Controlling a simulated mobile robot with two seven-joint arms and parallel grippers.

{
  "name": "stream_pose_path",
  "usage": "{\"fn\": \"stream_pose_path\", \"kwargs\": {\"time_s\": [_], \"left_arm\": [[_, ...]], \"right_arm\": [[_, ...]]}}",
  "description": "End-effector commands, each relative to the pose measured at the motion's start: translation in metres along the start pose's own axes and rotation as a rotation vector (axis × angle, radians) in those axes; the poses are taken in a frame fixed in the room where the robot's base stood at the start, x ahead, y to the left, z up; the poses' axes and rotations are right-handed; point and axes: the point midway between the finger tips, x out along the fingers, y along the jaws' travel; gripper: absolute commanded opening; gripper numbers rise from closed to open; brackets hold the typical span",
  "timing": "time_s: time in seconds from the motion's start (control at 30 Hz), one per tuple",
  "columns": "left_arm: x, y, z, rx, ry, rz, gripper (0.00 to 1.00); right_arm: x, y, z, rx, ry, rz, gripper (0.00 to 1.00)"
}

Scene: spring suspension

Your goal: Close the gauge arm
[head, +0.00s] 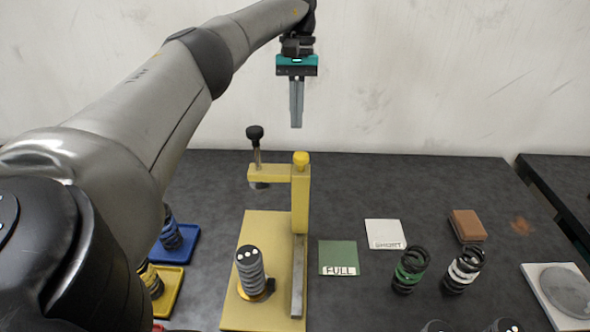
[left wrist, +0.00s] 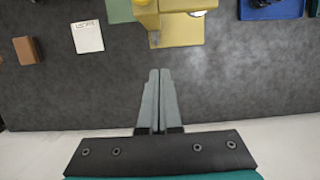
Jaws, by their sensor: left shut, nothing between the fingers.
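The gauge has a yellow base plate (head: 235,300), an upright yellow post (head: 300,205) with a yellow knob on top, and a yellow gauge arm (head: 270,172) reaching left from the post. A black-knobbed plunger (head: 255,135) passes through the arm's free end. My right gripper is not in view.
A green FULL card (head: 338,257) and white SHORT card (head: 385,234) lie right of the gauge. Springs (head: 409,270) (head: 463,270) and a brown block (head: 467,226) stand farther right. Blue (head: 183,245) and yellow (head: 168,290) trays are left. The wall is behind.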

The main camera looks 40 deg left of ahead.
Motion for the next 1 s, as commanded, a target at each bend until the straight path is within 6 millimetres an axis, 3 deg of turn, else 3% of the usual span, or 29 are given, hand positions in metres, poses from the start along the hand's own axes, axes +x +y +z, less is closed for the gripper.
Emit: {"fn": "stream_pose_path", "kwargs": {"time_s": [0.17, 0.53, 1.0], "left_arm": [[0.021, -0.001, 0.000, 0.000, -0.001, -0.002, 0.00], [0.100, -0.002, 0.001, -0.001, -0.003, -0.003, 0.00], [0.103, -0.001, 0.033, -0.001, 0.000, 0.000, 0.00]], "right_arm": [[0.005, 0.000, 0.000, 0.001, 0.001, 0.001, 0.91], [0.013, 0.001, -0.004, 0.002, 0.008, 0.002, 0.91], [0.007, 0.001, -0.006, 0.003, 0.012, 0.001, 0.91]]}}
